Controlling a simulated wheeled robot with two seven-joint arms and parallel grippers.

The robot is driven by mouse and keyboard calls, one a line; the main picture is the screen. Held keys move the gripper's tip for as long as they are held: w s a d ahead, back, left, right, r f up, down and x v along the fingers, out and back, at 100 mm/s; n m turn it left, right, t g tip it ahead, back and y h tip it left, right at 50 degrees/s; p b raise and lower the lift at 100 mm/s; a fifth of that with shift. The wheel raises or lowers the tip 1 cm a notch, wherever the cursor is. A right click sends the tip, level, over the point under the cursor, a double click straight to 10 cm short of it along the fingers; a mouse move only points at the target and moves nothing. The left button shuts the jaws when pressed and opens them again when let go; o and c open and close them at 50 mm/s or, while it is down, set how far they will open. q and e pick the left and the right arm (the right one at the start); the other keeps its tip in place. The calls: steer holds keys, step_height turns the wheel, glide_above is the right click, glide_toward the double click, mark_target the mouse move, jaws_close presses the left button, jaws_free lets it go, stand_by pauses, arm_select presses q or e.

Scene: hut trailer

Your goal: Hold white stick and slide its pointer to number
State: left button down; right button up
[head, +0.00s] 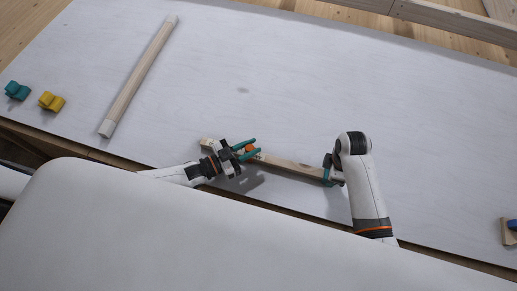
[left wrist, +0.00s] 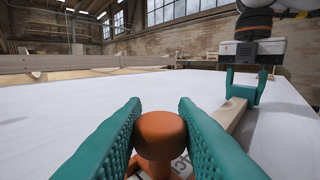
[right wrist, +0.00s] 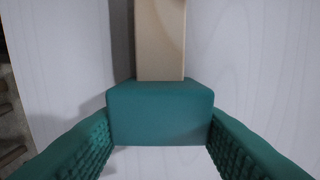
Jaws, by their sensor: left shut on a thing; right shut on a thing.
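A pale wooden stick (head: 290,168) lies along the front part of the white table, and my two grippers are at it. An orange knob, the pointer (head: 250,148), sits on it toward its left end. My left gripper (head: 247,149) is shut on the knob; in the left wrist view the orange pointer (left wrist: 160,135) is between the teal fingers, with part of a black mark below it. My right gripper (head: 328,170) is shut on the stick's right end. In the right wrist view the stick (right wrist: 161,40) meets a teal block (right wrist: 160,112) between the fingers.
The white table (head: 300,80) is mostly clear behind the stick. A longer wooden rod (head: 140,75) with white ends lies at the left. Teal (head: 17,91) and yellow (head: 51,101) pieces lie at the far left. A blue piece (head: 513,225) is at the right edge.

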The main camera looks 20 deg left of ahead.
arm_select(q)
steer(key=a, duration=0.9)
steer(key=shift+a, duration=0.1)
steer(key=c, duration=1.2)
jaws_free()
steer(key=shift+o, duration=0.2)
steer(key=v, duration=1.2)
